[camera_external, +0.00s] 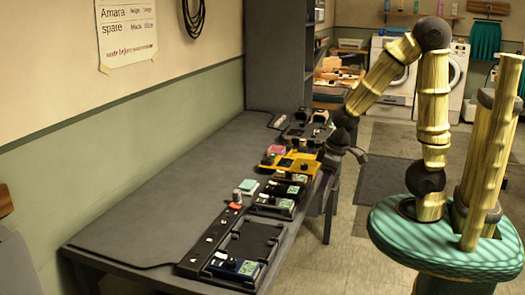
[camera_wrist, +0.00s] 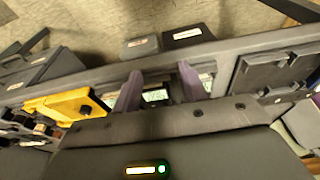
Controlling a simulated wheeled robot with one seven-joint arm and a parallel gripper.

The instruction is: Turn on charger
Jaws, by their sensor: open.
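Several charger-like units stand in a row on a dark table (camera_external: 150,225) in the external view. One is yellow (camera_external: 302,161), with a pink item on its left part. Dark units with green displays (camera_external: 283,202) stand nearer, and a dark one (camera_external: 298,131) stands farther back. I cannot tell which is the task's charger. My gripper (camera_external: 345,155) is at the table's right edge, beside the yellow unit. In the wrist view my gripper (camera_wrist: 160,88) is open, its two purple-grey fingers apart. A green display (camera_wrist: 155,97) shows between them. The yellow unit (camera_wrist: 62,104) lies to their left.
A black tray-like holder (camera_external: 262,232) with a blue device (camera_external: 233,265) sits at the table's near end. A grey cabinet (camera_external: 272,55) stands at the far end by the wall. The table's left side is clear. A handwritten sign (camera_external: 127,30) hangs on the wall.

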